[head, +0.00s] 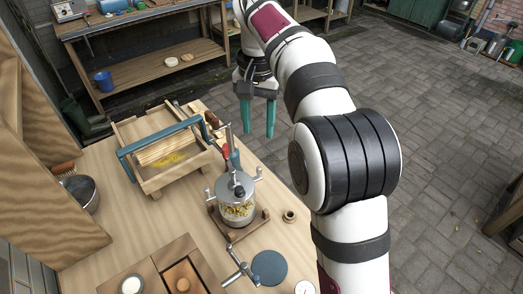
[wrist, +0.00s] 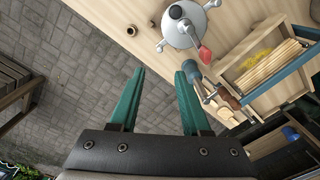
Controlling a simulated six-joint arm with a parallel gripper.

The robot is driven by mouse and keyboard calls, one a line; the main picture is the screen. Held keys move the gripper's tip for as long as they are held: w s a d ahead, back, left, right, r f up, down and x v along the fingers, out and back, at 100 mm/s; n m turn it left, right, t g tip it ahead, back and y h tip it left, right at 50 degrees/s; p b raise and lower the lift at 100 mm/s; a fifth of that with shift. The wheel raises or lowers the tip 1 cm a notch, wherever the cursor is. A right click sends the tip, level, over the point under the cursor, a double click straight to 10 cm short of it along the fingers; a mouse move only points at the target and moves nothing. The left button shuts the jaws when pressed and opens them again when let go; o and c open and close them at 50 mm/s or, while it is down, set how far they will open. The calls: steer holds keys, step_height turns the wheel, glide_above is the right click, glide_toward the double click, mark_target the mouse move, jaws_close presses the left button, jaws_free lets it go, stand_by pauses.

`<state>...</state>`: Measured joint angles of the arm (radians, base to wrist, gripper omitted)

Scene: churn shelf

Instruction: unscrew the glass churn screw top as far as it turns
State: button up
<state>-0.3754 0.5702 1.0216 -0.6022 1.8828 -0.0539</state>
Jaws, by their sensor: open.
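The glass churn (head: 236,207) stands upright on a wooden base on the table, with pale yellow contents behind the glass. Its grey metal screw top (head: 235,184) has arms sticking out at the sides and a shaft rising from the middle. In the wrist view the screw top (wrist: 184,33) shows from above at the top edge, partly cut off. My gripper (head: 257,118) is open and empty, with green fingers pointing down, beyond the churn and past the table's edge. In the wrist view the gripper (wrist: 160,78) has its fingers apart, and the churn is clear of them.
A wooden crate with a blue handle (head: 137,162) stands left of the churn. Paved floor lies right.

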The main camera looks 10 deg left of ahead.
mark_target(259, 168)
step_height(259, 168, down, 13)
jaws_close()
stand_by(0.4)
stand_by(1.1)
